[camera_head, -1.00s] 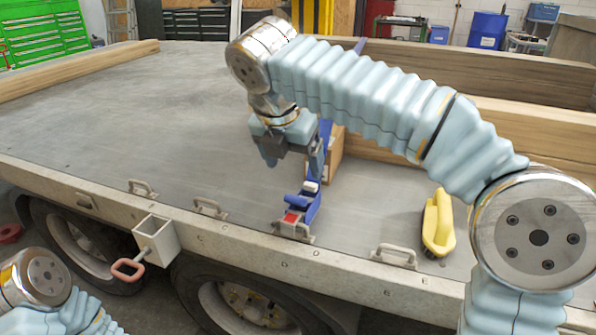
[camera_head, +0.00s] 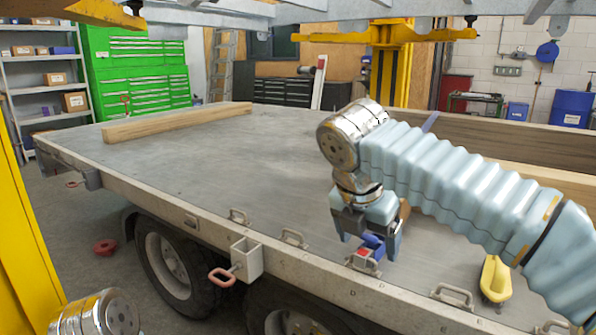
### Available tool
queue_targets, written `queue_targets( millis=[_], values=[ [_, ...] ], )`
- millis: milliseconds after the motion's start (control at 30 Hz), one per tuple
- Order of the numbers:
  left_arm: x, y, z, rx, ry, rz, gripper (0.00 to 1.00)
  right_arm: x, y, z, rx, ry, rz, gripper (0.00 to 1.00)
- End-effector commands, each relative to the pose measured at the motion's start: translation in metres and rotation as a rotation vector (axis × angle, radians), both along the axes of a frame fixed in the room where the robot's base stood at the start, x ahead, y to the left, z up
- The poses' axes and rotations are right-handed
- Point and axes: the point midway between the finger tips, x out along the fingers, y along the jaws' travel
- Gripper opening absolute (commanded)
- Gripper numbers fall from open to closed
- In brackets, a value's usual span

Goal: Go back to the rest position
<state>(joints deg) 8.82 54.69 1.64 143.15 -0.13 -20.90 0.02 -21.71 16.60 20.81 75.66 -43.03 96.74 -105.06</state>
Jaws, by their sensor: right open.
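My right gripper (camera_head: 368,240) is open and points down above the near edge of the trailer bed (camera_head: 190,160). Its arm comes in from the right. A blue strap with a red-marked ratchet (camera_head: 364,253) sits at a metal lashing ring just below and behind the fingers; the gripper partly hides it. I cannot tell whether the fingers touch it. Of my left arm only a metal joint shows at the bottom left; the left gripper is out of view.
A yellow object (camera_head: 495,279) lies on the bed at the right. Wooden beams (camera_head: 180,121) lie at the far left and along the right. Yellow lift posts (camera_head: 22,240) stand at the left and back. A red object (camera_head: 105,247) lies on the floor. The bed's left and middle are clear.

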Motion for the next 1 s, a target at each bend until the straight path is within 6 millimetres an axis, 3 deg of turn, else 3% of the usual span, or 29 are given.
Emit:
queue_targets(
  millis=[367,567,667,767,867,1000],
  values=[
    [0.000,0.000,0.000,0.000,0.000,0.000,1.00,0.026,0.019,-0.066,0.096,0.023,-0.094,0.82],
    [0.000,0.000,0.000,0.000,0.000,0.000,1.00,0.040,0.034,-0.130,0.197,0.057,-0.203,0.82],
    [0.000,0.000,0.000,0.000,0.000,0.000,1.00,0.044,0.042,-0.175,0.269,0.087,-0.299,0.82],
    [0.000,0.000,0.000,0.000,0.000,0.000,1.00,0.043,0.050,-0.232,0.362,0.135,-0.440,0.82],
    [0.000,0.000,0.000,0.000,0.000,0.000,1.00,0.030,0.057,-0.309,0.481,0.209,-0.676,0.82],
    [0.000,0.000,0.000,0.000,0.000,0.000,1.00,-0.017,0.060,-0.425,0.647,0.329,-1.206,0.82]
  ],
)
